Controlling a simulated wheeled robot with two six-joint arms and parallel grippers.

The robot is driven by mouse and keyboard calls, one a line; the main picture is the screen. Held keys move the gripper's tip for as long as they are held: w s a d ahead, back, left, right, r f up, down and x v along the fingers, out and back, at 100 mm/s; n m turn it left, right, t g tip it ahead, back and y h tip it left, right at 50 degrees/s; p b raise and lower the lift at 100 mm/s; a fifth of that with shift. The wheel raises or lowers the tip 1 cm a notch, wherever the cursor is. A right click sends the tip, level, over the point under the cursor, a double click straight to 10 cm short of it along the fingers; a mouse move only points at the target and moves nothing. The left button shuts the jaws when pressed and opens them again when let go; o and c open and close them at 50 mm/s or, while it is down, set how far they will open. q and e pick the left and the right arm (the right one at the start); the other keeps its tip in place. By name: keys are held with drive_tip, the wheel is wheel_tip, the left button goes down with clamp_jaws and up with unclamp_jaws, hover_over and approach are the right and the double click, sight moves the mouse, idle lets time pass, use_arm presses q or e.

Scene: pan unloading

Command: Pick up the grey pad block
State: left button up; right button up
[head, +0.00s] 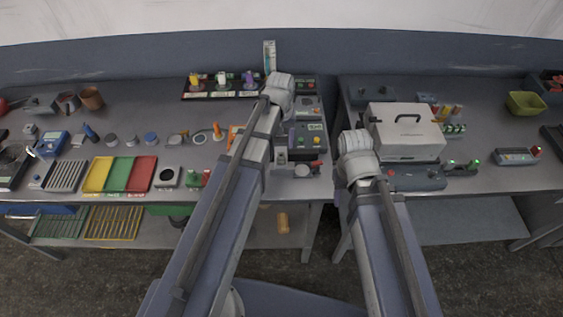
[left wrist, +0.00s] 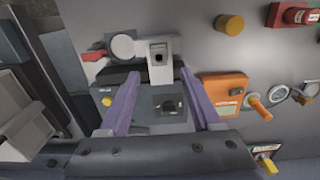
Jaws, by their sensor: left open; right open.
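My left gripper (left wrist: 160,85) is open, with its two purple fingers spread in the left wrist view. Just past the fingertips stands a light grey block (left wrist: 160,60) with a small black patch; it looks like the grey pad block. In the head view this block (head: 281,157) sits near the table's front edge, beside my left arm. I cannot tell how high the fingers are above it. A dark grey device (left wrist: 170,122) lies between the fingers, lower in that view. My left fingers are hidden in the head view. My right gripper's fingers are not visible.
A round grey disc (left wrist: 123,45) stands close beside the block. An orange panel (left wrist: 222,88) is right of the fingers in the wrist view. A white case (head: 405,135) stands on the right table. Yellow, green and red trays (head: 120,174) lie on the left table.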

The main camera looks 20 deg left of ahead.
sight(281, 157)
use_arm(q)
drive_tip(key=shift+s+f+b, duration=0.2)
drive_tip(key=shift+f+b, duration=0.15)
drive_tip(key=shift+f, duration=0.25)
drive_tip(key=f+b, duration=0.4)
drive_tip(key=shift+s+d+f, duration=0.2)
drive_tip(key=shift+s+f, duration=0.1)
drive_tip(key=shift+s, duration=0.05)
drive_tip(key=shift+r, duration=0.1)
clamp_jaws()
